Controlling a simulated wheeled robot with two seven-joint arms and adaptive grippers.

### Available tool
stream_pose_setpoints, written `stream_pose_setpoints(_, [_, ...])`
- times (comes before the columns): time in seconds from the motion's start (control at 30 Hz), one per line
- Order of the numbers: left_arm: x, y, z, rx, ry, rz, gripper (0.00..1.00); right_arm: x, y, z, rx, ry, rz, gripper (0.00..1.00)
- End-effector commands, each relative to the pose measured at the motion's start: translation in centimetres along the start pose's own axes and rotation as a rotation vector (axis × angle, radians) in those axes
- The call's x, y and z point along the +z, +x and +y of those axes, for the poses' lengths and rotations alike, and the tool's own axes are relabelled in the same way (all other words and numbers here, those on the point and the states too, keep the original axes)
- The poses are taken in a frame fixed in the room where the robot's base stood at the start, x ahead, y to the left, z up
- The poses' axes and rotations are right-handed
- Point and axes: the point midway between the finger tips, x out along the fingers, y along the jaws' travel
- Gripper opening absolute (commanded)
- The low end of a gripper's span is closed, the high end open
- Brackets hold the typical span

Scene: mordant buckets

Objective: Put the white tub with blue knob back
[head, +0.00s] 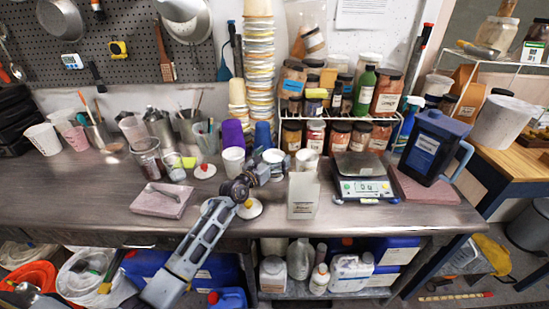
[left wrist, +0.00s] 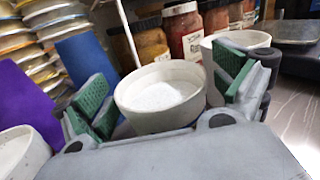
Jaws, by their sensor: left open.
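A white tub (left wrist: 160,98) of white powder stands without a lid between the fingers of my left gripper (left wrist: 166,92). The green pads are spread on either side of it, and I cannot tell whether either touches. In the head view my left gripper (head: 268,172) is at this tub (head: 273,156) on the bench, partly covering it. I see no blue knob on it. A white lid with a red knob (head: 205,171) lies to the left. Another pale lid (head: 250,209) lies in front, partly under my arm; its knob looks yellowish. My right gripper is out of view.
White tubs stand left (head: 233,161) and right (head: 307,161) of the gripper. A pale upright packet (head: 303,196), a scale (head: 362,187) and a dark jug (head: 432,147) stand right. A jar rack (head: 340,118) is behind. Bare bench (head: 100,215) shows at front left.

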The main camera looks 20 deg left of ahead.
Motion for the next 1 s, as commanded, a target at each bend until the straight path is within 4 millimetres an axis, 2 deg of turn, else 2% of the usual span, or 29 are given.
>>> stream_pose_setpoints(0.43, [-0.1, -3.4, 0.0, 0.0, 0.0, 0.002, 0.97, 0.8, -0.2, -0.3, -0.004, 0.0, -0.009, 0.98])
stream_pose_setpoints(1.0, [-0.2, -8.3, 0.0, 0.0, 0.0, 0.002, 0.97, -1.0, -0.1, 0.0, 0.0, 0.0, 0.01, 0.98])
